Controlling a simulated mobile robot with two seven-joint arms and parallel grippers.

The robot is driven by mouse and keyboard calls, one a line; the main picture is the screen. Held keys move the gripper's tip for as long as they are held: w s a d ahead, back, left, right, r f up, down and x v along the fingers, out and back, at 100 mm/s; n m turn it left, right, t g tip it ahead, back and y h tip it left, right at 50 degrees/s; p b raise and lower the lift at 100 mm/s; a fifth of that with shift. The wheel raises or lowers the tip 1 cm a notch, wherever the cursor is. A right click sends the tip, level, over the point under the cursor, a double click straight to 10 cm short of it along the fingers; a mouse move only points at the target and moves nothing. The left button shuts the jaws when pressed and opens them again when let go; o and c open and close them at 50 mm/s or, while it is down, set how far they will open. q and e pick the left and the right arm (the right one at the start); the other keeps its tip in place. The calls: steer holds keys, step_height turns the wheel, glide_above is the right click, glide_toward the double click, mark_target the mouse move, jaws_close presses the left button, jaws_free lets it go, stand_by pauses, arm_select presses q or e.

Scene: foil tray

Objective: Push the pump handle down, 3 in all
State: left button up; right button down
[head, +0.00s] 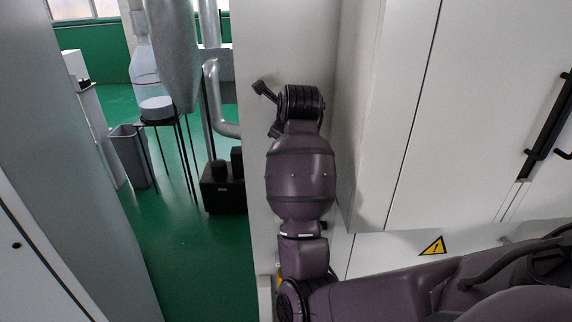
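No pump or pump handle can be made out in the head view. My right arm comes in from the lower right and stands up in front of a pale wall panel. Its gripper (266,108) is at the top of the arm and points left. Its two dark fingers are spread apart, with nothing visible between them. My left gripper is not in view.
White cabinets (468,115) with a dark handle stand close on the right. A grey panel (75,150) stands at left.

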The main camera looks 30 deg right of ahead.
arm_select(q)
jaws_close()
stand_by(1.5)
